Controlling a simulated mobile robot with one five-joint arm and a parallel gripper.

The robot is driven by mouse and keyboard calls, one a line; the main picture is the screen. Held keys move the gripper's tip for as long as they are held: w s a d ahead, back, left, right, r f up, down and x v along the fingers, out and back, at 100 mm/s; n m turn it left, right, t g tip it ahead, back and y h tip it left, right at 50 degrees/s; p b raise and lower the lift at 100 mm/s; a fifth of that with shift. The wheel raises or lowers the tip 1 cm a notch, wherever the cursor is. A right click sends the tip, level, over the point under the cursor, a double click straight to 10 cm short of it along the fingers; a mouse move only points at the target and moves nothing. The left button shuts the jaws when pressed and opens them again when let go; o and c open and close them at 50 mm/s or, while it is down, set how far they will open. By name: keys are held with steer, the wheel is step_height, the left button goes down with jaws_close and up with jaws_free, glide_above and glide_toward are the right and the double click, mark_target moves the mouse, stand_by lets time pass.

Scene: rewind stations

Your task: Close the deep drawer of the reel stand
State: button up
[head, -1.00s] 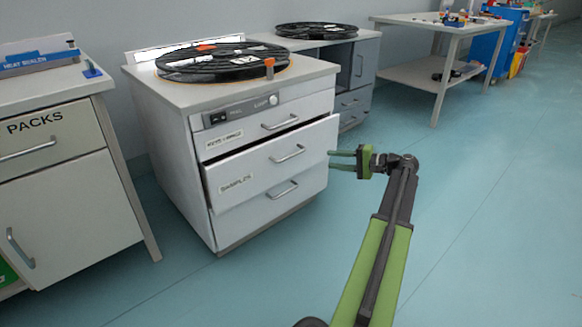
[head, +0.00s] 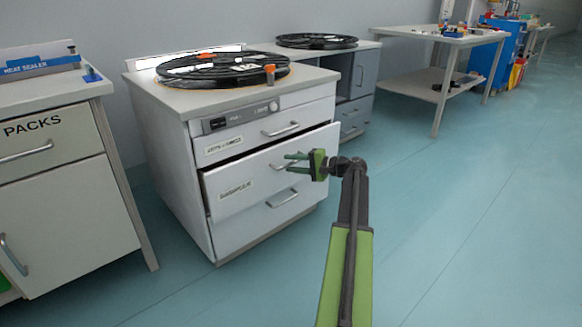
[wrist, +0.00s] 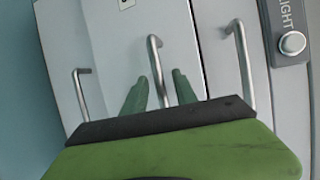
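The reel stand (head: 160,95) is a white cabinet with a black reel (head: 222,68) on top. Its deep middle drawer (head: 235,200) stands part-way out, with a dark gap along its top edge. The drawer has a bar handle (head: 283,165), which also shows in the wrist view (wrist: 156,68). My gripper (head: 291,162) is open and empty in front of the drawer at its handle. In the wrist view its green fingers (wrist: 160,92) lie on either side of the handle bar; I cannot tell whether they touch it.
The upper drawer (head: 220,145) and the lower front (head: 255,222) look flush. A cabinet marked PACKS (head: 60,200) stands at the left. A grey stand with another reel (head: 316,41) is behind, and a table (head: 440,38) is farther right. The floor (head: 450,210) on the right is clear.

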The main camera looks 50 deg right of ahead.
steer(key=shift+w, duration=0.2)
steer(key=shift+c, duration=0.4)
jaws_close()
stand_by(0.9)
